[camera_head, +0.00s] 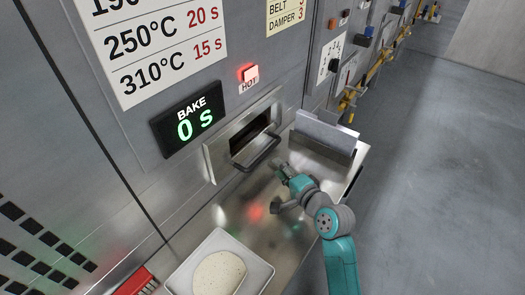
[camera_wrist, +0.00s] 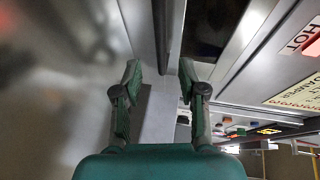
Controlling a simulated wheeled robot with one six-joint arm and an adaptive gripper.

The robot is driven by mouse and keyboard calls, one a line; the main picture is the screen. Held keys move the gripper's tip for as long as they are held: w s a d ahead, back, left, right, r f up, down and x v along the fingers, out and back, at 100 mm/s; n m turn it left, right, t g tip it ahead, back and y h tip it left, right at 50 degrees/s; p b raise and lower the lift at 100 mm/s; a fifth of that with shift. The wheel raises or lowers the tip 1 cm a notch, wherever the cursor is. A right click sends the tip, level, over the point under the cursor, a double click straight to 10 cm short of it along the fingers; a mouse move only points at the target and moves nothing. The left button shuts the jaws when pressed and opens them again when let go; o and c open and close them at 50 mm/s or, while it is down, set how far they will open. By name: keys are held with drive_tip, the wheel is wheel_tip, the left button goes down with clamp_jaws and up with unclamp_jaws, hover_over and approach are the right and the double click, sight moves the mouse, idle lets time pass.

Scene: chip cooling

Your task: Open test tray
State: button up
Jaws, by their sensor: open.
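A rectangular slot with a metal frame (camera_head: 212,165) is in the oven's front panel in the head view. A dark bar handle (camera_head: 262,154) sticks out at its lower edge; I take it for the test tray's handle. The tray itself is hidden inside. My gripper (camera_head: 281,172) is just right of and below the handle, over the steel shelf. In the wrist view my gripper (camera_wrist: 160,72) is open with nothing held. A dark bar (camera_wrist: 175,30), likely the handle, runs toward the space between the fingertips. I cannot tell whether they touch it.
The steel shelf (camera_head: 237,207) lies below the slot. A white tray (camera_head: 262,283) with a pale round piece (camera_head: 219,273) sits at the near end. A "BAKE 0 s" display (camera_head: 188,117) and lit HOT lamp (camera_head: 249,74) are above.

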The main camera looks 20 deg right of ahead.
sight(266, 156)
drive_tip(key=x, duration=0.9)
drive_tip(key=shift+w, duration=0.1)
clamp_jaws()
